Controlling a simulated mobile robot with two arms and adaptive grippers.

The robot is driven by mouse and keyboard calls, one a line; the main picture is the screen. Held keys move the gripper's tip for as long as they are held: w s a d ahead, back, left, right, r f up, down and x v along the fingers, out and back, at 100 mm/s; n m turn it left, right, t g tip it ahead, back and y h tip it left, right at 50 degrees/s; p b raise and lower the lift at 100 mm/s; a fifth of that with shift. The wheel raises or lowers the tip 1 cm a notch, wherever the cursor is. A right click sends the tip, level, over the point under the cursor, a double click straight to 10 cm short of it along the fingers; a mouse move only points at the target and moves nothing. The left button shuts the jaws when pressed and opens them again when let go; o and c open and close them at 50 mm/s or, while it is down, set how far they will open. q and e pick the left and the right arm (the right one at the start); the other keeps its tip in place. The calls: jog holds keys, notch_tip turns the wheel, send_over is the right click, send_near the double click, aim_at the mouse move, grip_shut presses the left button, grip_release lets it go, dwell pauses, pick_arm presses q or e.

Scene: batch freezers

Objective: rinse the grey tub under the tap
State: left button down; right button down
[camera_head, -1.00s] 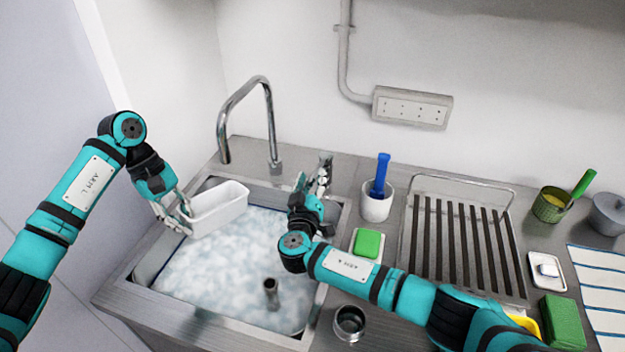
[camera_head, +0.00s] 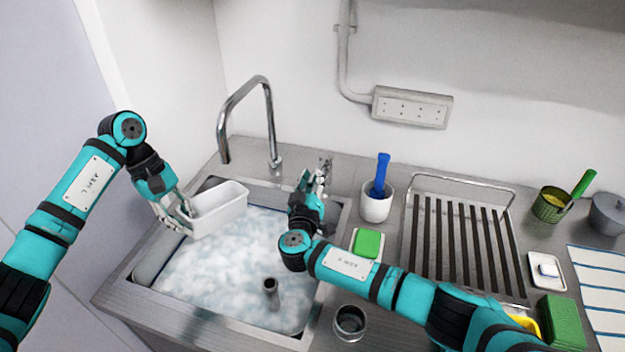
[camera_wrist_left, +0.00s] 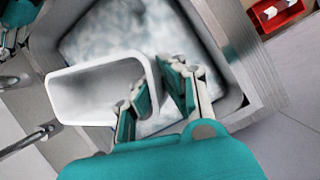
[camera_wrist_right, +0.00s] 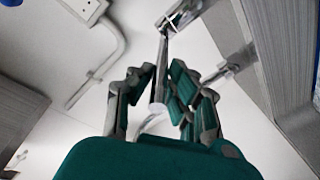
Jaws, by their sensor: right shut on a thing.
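The pale grey tub (camera_head: 222,216) is at the back left of the sink, below the tap (camera_head: 268,110). No stream shows from the spout. My left gripper (camera_head: 178,212) is at the tub's left end. In the left wrist view the fingers (camera_wrist_left: 158,82) straddle one wall of the tub (camera_wrist_left: 88,88), one finger inside and one outside, and look closed on it. The tub's inside looks empty there. My right gripper (camera_head: 312,188) is at the tap's lever. In the right wrist view the fingers (camera_wrist_right: 162,82) are shut on the metal lever (camera_wrist_right: 159,80).
Foamy water fills the sink (camera_head: 150,310), and a drain pipe (camera_head: 271,292) stands up in it. Right of the sink are a green sponge (camera_head: 368,243), a white cup (camera_head: 376,208) with a blue-handled brush (camera_head: 381,172), a metal cup (camera_head: 350,322) and a drying rack (camera_head: 462,182).

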jog(key=shift+s+d+f+n+y, duration=0.2)
jog(key=shift+d+n+y, duration=0.1)
jog(key=shift+y, duration=0.2)
jog(key=d+n+y, duration=0.1)
jog(key=d+y, duration=0.1)
jog(key=shift+s+r+n+y, duration=0.15)
jog(key=shift+n+y, duration=0.25)
jog(key=c, duration=1.3)
grip_release()
jog(key=s, duration=0.7)
jog(key=shift+s, duration=0.25)
